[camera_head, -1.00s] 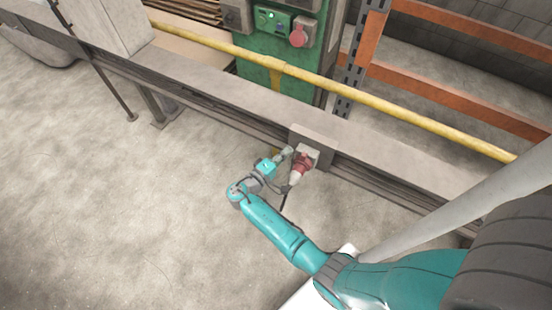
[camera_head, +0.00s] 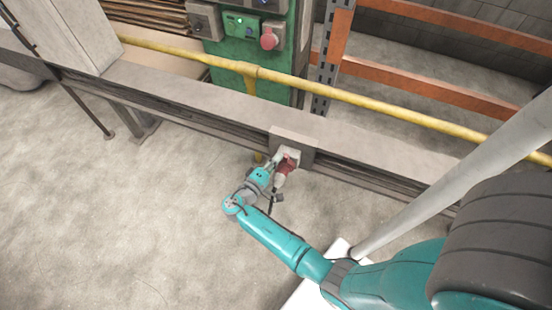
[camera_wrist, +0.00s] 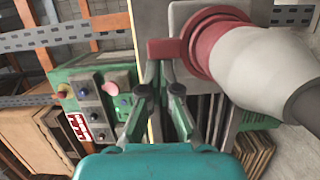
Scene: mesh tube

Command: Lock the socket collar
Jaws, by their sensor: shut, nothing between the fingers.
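The red socket collar (camera_head: 289,161) sits on a grey wall box on the long beam. In the wrist view the collar (camera_wrist: 203,40) rings a pale plug body (camera_wrist: 250,62) with a dark cable end. A red lug (camera_wrist: 163,50) juts left from the collar. My gripper (camera_wrist: 160,72) is shut and empty, its fingertips at or just short of the lug; whether they touch it I cannot tell. In the head view my gripper (camera_head: 274,161) is just left of the collar. The collar's far side is hidden.
A yellow rail (camera_head: 350,98) runs above the grey beam (camera_head: 200,97). Behind it stands a green control cabinet (camera_head: 240,55) with a red button. Orange rack bars (camera_head: 420,86) are at right. The concrete floor at left is clear.

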